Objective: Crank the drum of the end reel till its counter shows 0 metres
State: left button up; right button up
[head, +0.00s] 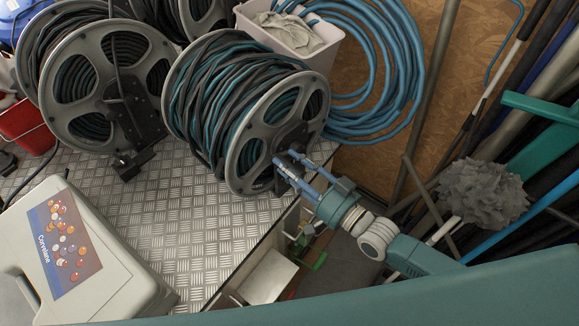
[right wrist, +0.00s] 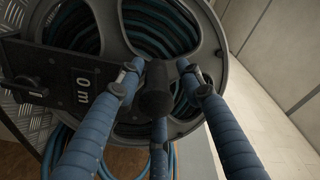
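The end reel (head: 246,108), with dark and teal hose on a grey-flanged drum, stands at the right of the row of reels. Its side also shows in the right wrist view (right wrist: 215,40). A black crank handle (right wrist: 157,92) points toward the wrist camera. My right gripper (head: 288,160) is at the near side of this reel. In the right wrist view its blue fingers surround the handle, with a gap visible at the right finger, so it looks open. My left gripper is not in view.
Two more reels (head: 50,70) stand to the left and behind. A bin with a cloth (head: 325,55) and coiled blue hose (head: 405,60) lie behind. A white case (head: 110,250) is at front left. Poles and a grey mop head (head: 483,192) crowd the right. Chequered metal plate (head: 190,210) is bare between.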

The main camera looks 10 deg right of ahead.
jog(key=shift+s+f, duration=0.1)
jog(key=shift+f, duration=0.05)
jog(key=shift+s+d, duration=0.15)
jog(key=v, duration=1.1)
jog(key=shift+s+d, duration=0.2)
jog(key=shift+s, duration=0.05)
jog(key=s+d+f+n+g+h+b, duration=0.1)
jog(key=d+f+g+h, duration=0.2)
jog(key=f, duration=0.8)
jog(key=s+d+f+h+b, duration=0.1)
jog(key=s+d+f+h, duration=0.3)
jog(key=f, duration=0.8)
jog(key=w+d+f+n+g+h, duration=0.1)
jog(key=d+f+g+h, duration=0.1)
jog(key=d+f, duration=0.65)
jog(key=s+a+f+g+h+b, duration=0.15)
jog(key=s+f+g, duration=0.25)
jog(key=s+f, duration=0.95)
jog(key=s+a+f+n+g, duration=0.1)
jog(key=s+a+f+g, duration=0.1)
jog(key=s+f, duration=0.2)
jog(key=s+a+f+n+g, duration=0.1)
jog(key=s+f, duration=0.4)
jog(key=s, duration=0.6)
jog(key=shift+a+f+g+h+b, duration=0.35)
jog(key=shift+a+g, duration=0.35)
jog(key=shift+a, duration=0.15)
